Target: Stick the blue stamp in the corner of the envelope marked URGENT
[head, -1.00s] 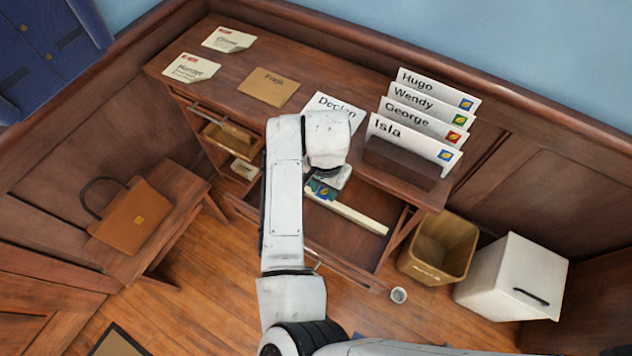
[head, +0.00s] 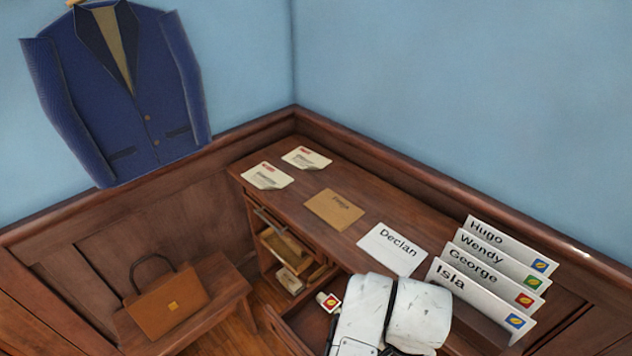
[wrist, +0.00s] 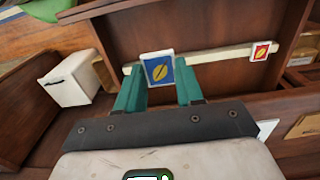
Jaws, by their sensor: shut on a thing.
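My gripper (wrist: 160,82) has teal fingers and is shut on a blue stamp (wrist: 160,68) with a yellow leaf, held upright between the fingertips in the wrist view. In the head view my arm hides the gripper and this stamp. Two cream papers with red marks, a nearer one (head: 267,176) and a farther one (head: 307,158), lie at the far end. I cannot read URGENT on any of them.
A rack holds stamped envelopes Hugo (head: 508,243), Wendy (head: 500,262), George (head: 492,281) and Isla (head: 478,298). A red stamp (head: 329,301) sits on a cream strip (wrist: 222,54) by the open drawer. A briefcase (head: 166,302) stands on a bench at left.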

